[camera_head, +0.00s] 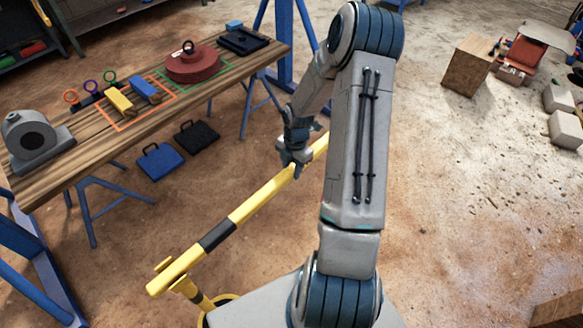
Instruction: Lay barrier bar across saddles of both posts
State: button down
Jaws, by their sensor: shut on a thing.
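The yellow barrier bar (255,203) with a black band runs slantwise from the lower left up to the right. My gripper (293,168) is shut on the bar toward its far part. The far end passes behind my own arm and is hidden. One yellow and black post (194,292) stands under the bar's near end. A small yellow piece beside the bar there looks like part of its saddle. I cannot tell whether the bar touches the saddle or hangs just above it. The other post is not visible.
A wooden workbench (60,165) on blue trestles stands at the left, with a red disc (193,64), a grey housing (35,143) and coloured blocks on it. Blue (161,162) and black (197,136) cases lie on the floor below. Open dirt floor lies right of my arm.

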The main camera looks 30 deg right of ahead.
jog(key=c, duration=0.9)
grip_release()
jog(key=shift+w+d+r+p, duration=0.1)
jog(key=shift+d+r+p, duration=0.1)
jog(key=shift+r+p, duration=1.45)
jog(key=shift+w+d+r+p, duration=0.1)
jog(key=shift+d+r+p, duration=0.1)
jog(key=shift+r+p, duration=1.45)
jog(key=shift+d+r+p, duration=0.2)
jog(key=shift+r+p, duration=0.95)
jog(key=shift+r, duration=1)
jog(key=shift+r+p, duration=2.35)
jog(key=shift+r, duration=0.65)
